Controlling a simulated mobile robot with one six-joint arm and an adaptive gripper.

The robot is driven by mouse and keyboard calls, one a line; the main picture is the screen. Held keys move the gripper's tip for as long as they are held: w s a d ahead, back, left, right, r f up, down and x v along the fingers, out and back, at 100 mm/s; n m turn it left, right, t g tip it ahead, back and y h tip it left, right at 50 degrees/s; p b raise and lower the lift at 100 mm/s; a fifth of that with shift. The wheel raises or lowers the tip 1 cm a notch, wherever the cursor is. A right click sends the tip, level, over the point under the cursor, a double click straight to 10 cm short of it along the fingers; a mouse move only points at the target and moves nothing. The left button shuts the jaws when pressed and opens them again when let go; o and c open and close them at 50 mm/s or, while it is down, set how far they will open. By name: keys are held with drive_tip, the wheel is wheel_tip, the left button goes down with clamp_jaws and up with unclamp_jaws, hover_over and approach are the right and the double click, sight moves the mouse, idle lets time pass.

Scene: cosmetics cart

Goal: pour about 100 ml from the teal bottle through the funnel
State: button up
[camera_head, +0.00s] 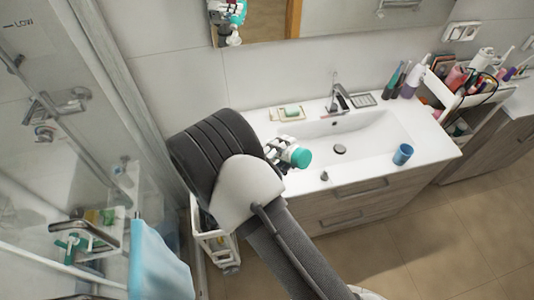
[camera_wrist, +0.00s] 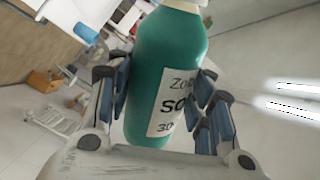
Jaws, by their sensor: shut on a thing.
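The teal bottle (camera_wrist: 170,60) fills the middle of the wrist view, with a white label and a pale neck at the top edge. My gripper (camera_wrist: 165,105) is shut on it, its blue-padded fingers on both sides of the body. In the head view the teal end of the bottle (camera_head: 301,157) shows past my gripper (camera_head: 284,150), over the left part of the sink counter. The bottle appears tilted there; most of it is hidden by my gripper and arm. I cannot make out a funnel in either view.
A blue cup (camera_head: 402,154) stands on the counter's right front. The basin (camera_head: 365,135) has a faucet (camera_head: 338,95) behind it. A soap dish (camera_head: 288,114) sits at the back left. Bottles (camera_head: 411,82) stand back right, beside a crowded white cart (camera_head: 455,98). Shower glass is at left.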

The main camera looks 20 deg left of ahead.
drive_tip(key=shift+w+a+r+n+p, duration=0.2)
drive_tip(key=shift+a+r+n+p, duration=0.35)
drive_tip(key=shift+n+p, duration=0.45)
idle(1.3)
